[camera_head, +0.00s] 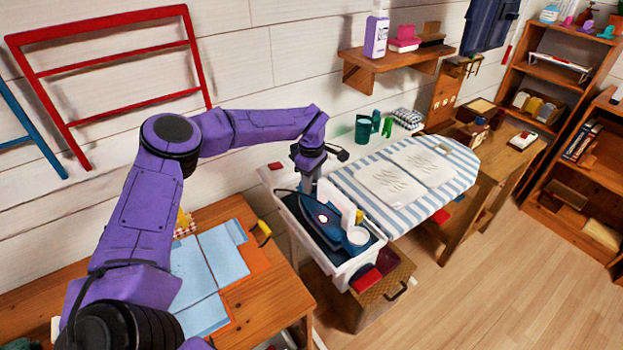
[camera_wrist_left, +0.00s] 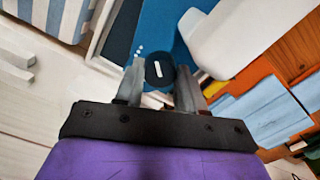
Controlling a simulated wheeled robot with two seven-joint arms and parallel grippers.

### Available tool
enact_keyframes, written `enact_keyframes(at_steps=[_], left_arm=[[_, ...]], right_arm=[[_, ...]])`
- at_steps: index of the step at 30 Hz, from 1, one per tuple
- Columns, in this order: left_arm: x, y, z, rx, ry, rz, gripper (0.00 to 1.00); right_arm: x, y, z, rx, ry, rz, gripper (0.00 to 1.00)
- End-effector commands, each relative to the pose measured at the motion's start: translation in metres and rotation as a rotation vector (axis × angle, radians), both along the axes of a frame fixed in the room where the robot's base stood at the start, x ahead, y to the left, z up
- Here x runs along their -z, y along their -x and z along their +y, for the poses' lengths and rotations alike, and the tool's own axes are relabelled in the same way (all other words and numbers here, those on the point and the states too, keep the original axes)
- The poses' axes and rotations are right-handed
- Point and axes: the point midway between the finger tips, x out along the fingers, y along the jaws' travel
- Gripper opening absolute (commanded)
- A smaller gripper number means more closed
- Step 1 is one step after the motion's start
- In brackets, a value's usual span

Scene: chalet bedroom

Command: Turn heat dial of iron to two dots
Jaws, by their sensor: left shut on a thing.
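The blue iron (camera_head: 330,228) sits in a white tray-like holder (camera_head: 347,275) beside the striped ironing board. In the left wrist view, the iron's blue body (camera_wrist_left: 160,30) lies beyond my fingers. Its dark round heat dial (camera_wrist_left: 159,70) has a short white mark and sits between the fingertips. Small white dots (camera_wrist_left: 139,50) show on the blue surface just beyond the dial, to its left. My left gripper (camera_wrist_left: 159,80) is shut on the dial; in the head view it (camera_head: 308,188) points down over the iron. My right gripper is not in view.
The striped ironing board (camera_head: 455,152) with pale cloths extends right of the holder. A wooden table (camera_head: 275,285) with light blue cloth (camera_head: 200,270) is at the lower left. A wall shelf (camera_head: 395,60) and bookcases (camera_head: 560,75) stand behind. The floor at lower right is clear.

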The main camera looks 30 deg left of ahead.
Motion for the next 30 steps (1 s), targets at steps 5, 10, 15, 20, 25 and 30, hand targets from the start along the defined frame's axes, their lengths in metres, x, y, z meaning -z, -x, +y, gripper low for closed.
enact_keyframes(at_steps=[5,10,15,20,25,30], left_arm=[[-0.002,0.0,0.0,0.166,0.0,-0.002,0.08],[-0.002,-0.001,0.0,0.327,0.0,-0.003,0.08],[-0.002,-0.001,0.0,0.479,-0.001,-0.002,0.08],[-0.002,0.0,0.0,0.603,0.0,-0.002,0.08],[-0.001,0.0,0.0,0.704,-0.001,-0.001,0.08],[-0.001,0.0,0.0,0.77,-0.001,-0.001,0.08]], right_arm=[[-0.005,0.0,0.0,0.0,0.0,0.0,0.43],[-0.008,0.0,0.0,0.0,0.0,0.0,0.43],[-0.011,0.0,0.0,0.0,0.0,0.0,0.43],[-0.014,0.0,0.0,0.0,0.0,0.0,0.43],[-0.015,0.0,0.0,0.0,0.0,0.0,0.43],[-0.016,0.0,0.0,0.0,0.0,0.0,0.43]])
